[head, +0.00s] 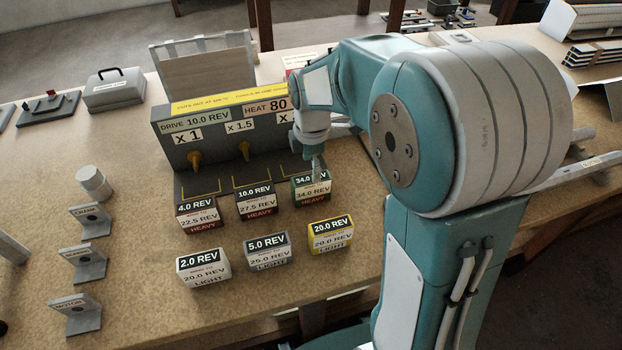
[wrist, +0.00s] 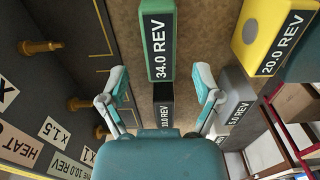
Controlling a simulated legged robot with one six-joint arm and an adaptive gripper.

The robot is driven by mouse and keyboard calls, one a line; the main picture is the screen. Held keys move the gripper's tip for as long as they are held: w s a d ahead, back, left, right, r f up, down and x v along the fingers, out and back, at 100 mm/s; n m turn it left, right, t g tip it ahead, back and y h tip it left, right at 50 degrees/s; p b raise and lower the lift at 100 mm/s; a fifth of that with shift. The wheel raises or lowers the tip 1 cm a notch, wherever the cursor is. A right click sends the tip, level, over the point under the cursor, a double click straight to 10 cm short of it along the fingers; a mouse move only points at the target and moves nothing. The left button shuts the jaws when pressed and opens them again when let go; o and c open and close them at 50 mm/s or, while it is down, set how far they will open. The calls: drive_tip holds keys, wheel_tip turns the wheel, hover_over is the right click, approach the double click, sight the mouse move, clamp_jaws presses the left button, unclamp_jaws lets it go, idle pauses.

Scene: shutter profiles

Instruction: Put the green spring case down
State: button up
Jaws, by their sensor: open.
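The green spring case (head: 312,190), marked 34.0 REV, is upright at the right end of the back row of cases, in front of the grey drive panel (head: 225,133). My gripper (head: 317,168) is directly above it and hides part of its top. In the wrist view the green case (wrist: 159,40) shows between the lines of my open fingers (wrist: 161,75), with a gap on each side. Neither finger appears to touch it. The exact height of the fingertips over the case is hard to tell.
The yellow 20.0 REV case (head: 331,236), grey 5.0 REV case (head: 268,252) and white 2.0 REV case (head: 204,268) form the front row. Brass pegs (head: 195,157) project from the panel.

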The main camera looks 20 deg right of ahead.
wheel_tip(320, 180, up, 5)
drive_tip(key=shift+f, duration=0.1)
drive_tip(key=shift+s+r, duration=0.1)
drive_tip(key=shift+r, duration=0.15)
drive_tip(key=s+r+m+t, duration=0.2)
drive_tip(key=s+r+m, duration=0.1)
drive_tip(key=s+m, duration=0.6)
drive_tip(key=s+r+m+t, duration=0.3)
drive_tip(key=s+m, duration=0.6)
drive_tip(key=s, duration=0.1)
drive_tip(key=shift+t, duration=0.3)
